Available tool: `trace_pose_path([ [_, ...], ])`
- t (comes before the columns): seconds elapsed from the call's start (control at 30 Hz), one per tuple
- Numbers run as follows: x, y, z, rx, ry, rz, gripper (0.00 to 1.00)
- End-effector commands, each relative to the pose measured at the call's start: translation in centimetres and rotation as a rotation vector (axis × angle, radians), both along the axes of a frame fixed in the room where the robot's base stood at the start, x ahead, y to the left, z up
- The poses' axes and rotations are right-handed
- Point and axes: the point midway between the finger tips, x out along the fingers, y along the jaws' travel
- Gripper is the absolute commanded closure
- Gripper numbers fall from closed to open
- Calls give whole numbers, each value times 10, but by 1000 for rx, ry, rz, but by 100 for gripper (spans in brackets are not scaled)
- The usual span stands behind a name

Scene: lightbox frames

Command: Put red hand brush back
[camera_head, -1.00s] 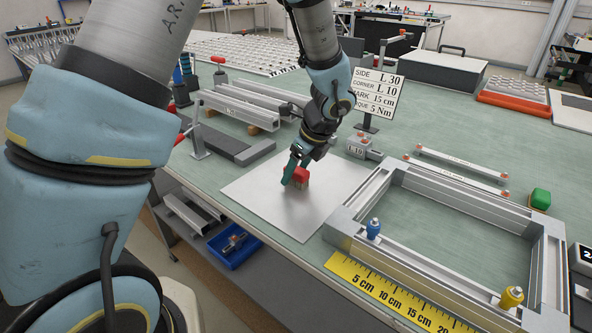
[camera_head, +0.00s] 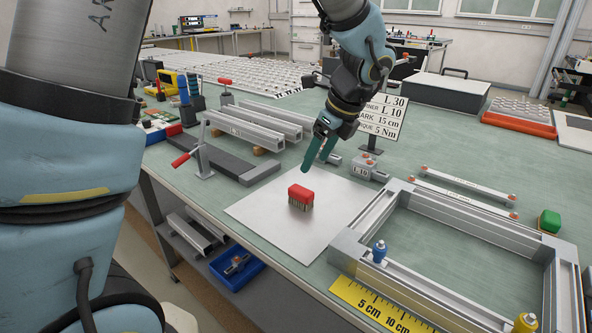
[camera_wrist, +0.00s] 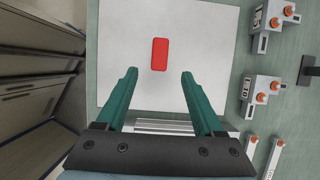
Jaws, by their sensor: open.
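The red hand brush (camera_head: 300,197) stands bristles down on a pale metal plate (camera_head: 262,208) on the bench. It also shows from above in the wrist view (camera_wrist: 160,54), ahead of the fingertips and between their lines. My gripper (camera_head: 320,160) has teal fingers and is above and behind the brush, apart from it. In the wrist view the two fingers (camera_wrist: 158,75) are spread wide with nothing between them.
An aluminium frame (camera_head: 440,214) with blue and yellow clamps lies right of the plate. A yellow ruler (camera_head: 372,305) is at the front edge. Aluminium profiles (camera_head: 250,125), a red-handled clamp (camera_head: 203,160) and a sign (camera_head: 382,120) stand behind. A blue bin (camera_head: 237,268) is on the lower shelf.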

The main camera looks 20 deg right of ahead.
Motion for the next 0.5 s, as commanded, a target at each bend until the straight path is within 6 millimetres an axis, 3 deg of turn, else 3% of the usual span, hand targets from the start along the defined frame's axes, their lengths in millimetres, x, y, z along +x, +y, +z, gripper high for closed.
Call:
trace_pose_path([
  [0.17, -1, 0, 2, -1, 0, 2, 31],
  [0.27, 4, 12, 0, -20, 5, 65, 31],
  [0.37, 17, 47, -4, -85, 14, 272, 31],
  [0.5, 33, 131, -15, -246, 21, 808, 31],
])
